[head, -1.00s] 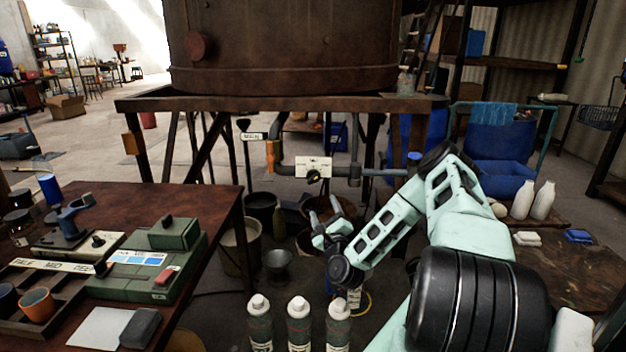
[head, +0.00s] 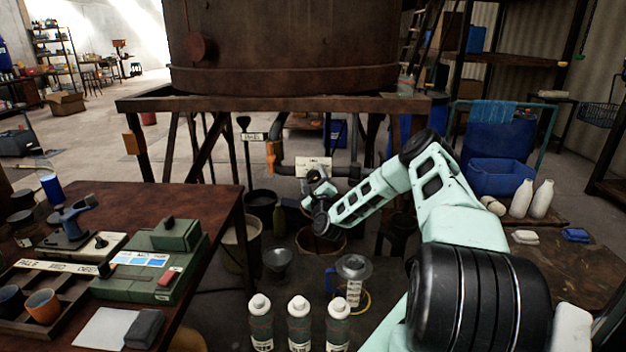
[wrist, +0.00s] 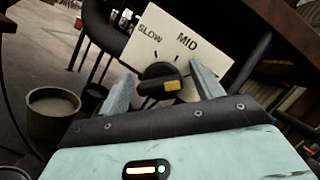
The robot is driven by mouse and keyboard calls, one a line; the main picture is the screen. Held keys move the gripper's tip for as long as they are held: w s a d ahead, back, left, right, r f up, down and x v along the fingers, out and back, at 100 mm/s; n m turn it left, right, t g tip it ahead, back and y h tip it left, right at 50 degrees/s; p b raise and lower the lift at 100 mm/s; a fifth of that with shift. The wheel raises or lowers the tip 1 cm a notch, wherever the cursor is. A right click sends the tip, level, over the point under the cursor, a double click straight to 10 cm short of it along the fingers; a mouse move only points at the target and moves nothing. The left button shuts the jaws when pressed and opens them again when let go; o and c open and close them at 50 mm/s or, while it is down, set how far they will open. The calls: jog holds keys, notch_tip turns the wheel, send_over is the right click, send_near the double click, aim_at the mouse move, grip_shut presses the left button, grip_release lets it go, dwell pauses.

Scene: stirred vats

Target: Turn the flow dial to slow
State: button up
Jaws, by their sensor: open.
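The flow dial is a black knob (wrist: 156,79) with a yellow mark at one end, on a cream plate (wrist: 206,50) lettered SLOW at left and MID at top. The yellow mark points right, away from SLOW. Any lettering farther right is hidden behind a finger. My gripper (wrist: 160,72) is open, with one finger on each side of the knob; I cannot tell whether either touches it. In the head view, the plate (head: 312,162) is on the pipe under the vat, and my gripper (head: 317,184) is in front of it, covering the knob.
The rusty vat (head: 285,45) stands on a frame above the pipe. A bucket (wrist: 52,115) is on the floor below. A workbench (head: 130,197) is at left; several white-capped bottles (head: 298,325) stand in front. A funnel-topped jug (head: 353,275) is under my arm.

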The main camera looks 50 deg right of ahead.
jog(key=c, duration=1)
jog(key=shift+n, duration=0.5)
jog(key=n+y, duration=0.2)
jog(key=n, duration=0.2)
jog(key=n+g, duration=0.1)
jog(key=n, duration=0.1)
jog(key=n+y, duration=0.1)
jog(key=n, duration=0.1)
jog(key=shift+n+g, duration=0.4)
jog(key=n+g+y, duration=0.1)
jog(key=n, duration=0.2)
jog(key=shift+a+n+g, duration=0.1)
jog(key=shift+n+g, duration=0.2)
jog(key=shift+n, duration=0.1)
jog(key=shift+f+n+g, duration=0.1)
jog(key=shift+n+g, duration=0.9)
jog(key=shift+n, duration=0.7)
